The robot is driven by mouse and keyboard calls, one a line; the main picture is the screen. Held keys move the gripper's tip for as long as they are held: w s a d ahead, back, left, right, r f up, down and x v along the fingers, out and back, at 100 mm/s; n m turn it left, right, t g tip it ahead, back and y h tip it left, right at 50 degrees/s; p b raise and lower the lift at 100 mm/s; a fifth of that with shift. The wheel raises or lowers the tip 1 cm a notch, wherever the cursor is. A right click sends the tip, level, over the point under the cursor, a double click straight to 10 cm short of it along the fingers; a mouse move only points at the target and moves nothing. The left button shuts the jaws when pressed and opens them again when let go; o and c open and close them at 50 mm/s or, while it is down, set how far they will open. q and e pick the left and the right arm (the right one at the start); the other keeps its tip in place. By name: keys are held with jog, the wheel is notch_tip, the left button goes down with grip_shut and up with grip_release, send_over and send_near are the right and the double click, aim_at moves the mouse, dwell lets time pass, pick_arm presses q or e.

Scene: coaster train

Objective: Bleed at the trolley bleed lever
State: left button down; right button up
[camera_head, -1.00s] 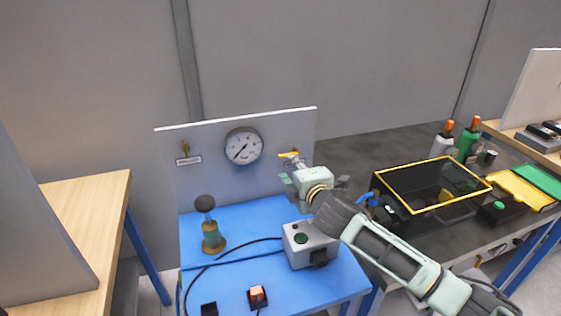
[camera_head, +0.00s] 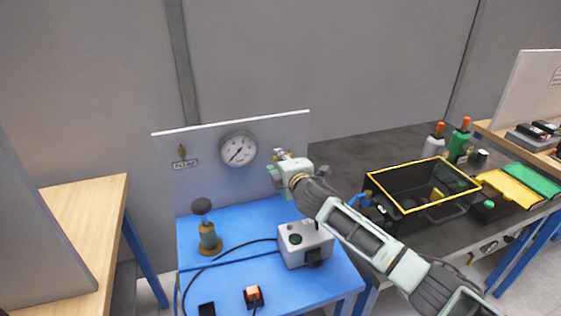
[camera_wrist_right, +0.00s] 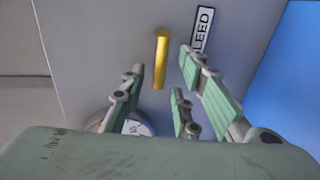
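The yellow bleed lever (camera_wrist_right: 161,60) stands out from the grey panel in the right wrist view, beside a BLEED label (camera_wrist_right: 203,31). In the head view the lever (camera_head: 282,154) is mostly hidden by my right gripper (camera_head: 279,174). In the wrist view my right gripper (camera_wrist_right: 165,80) is open, its fingers on either side of the lever's line. I cannot tell whether they touch it. The round pressure gauge (camera_head: 238,149) is on the panel, its needle pointing down-left. My left gripper is not in view.
A yellow-rimmed black crate (camera_head: 423,180) is on the dark bench at right.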

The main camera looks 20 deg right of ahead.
jog(key=c, duration=0.3)
grip_shut()
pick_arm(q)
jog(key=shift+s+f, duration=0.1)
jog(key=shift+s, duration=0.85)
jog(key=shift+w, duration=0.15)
pick_arm(e)
jog(key=shift+r, duration=0.1)
